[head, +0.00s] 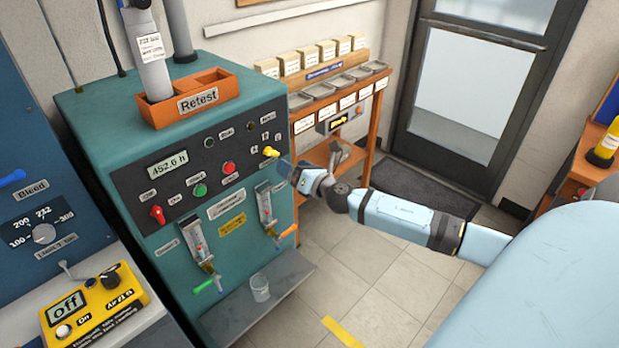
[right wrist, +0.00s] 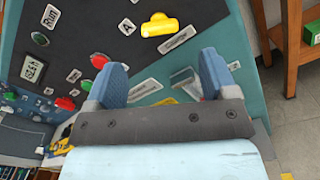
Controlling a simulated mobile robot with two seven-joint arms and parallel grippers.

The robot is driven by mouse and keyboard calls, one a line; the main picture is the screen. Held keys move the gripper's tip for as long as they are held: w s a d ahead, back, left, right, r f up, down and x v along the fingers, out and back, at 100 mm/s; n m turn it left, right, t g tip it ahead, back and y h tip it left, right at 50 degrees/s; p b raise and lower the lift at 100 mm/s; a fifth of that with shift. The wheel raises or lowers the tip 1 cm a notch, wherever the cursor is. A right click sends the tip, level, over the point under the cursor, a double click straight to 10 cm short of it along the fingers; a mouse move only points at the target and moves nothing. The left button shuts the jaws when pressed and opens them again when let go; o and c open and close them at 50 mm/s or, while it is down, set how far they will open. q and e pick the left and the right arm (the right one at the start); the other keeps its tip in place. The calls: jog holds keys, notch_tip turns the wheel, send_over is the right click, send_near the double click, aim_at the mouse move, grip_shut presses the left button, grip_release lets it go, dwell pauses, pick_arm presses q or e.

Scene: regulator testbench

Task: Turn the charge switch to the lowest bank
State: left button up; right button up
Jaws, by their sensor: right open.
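A yellow knob (head: 270,152), apparently the charge switch, sits at the right end of the dark panel on the teal test bench. Small letter plates stand around it in the head view. In the right wrist view the yellow knob (right wrist: 160,25) lies roughly crosswise, with an "A" plate (right wrist: 127,27) left of it and a name plate (right wrist: 178,40) just below, too blurred to read surely. My right gripper (head: 286,170) is open and empty in front of the panel, close to the knob. Its fingers (right wrist: 163,74) are apart, with the knob beyond their tips. My left gripper is out of view.
The panel also carries a green button (head: 200,190), a red button (head: 229,168) and a red switch (head: 157,214). Flow tubes with green and orange handles hang below. A beaker (head: 260,287) stands on the lower shelf. A wooden rack (head: 330,160) stands behind my right arm.

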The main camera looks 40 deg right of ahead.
jog(key=s, duration=0.6)
jog(key=shift+s+d, duration=0.15)
jog(key=shift+d, duration=0.1)
